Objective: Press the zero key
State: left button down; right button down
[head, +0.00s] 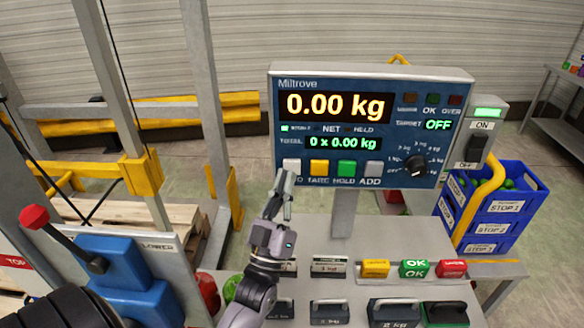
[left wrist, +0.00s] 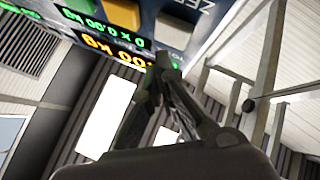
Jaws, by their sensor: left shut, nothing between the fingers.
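The zero key (head: 291,165) is the pale key at the left end of the key row on the blue scale panel (head: 457,88). Its label is mostly hidden by my left gripper (head: 284,179), which is shut and empty, its tips just below the key. The left wrist view shows the key (left wrist: 173,31) beside its partly visible label, with the shut gripper tips (left wrist: 163,62) close to it. I cannot tell whether they touch. The large display (head: 335,106) reads 0.00 kg. My right gripper is not in view.
Right of the zero key are the yellow tare key (head: 319,167), green hold key (head: 346,169) and pale add key (head: 373,170). A dial (head: 415,165) and an ON/OFF switch (head: 477,148) stand further right. Weights (head: 329,312) and small blocks (head: 375,268) sit on the bench.

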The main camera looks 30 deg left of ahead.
pick_arm(q)
jog(key=s, duration=0.1)
jog(key=s+d, duration=0.2)
jog(key=s, duration=0.1)
jog(key=shift+d+p, duration=0.25)
jog(key=shift+p, duration=0.05)
dwell(0.7)
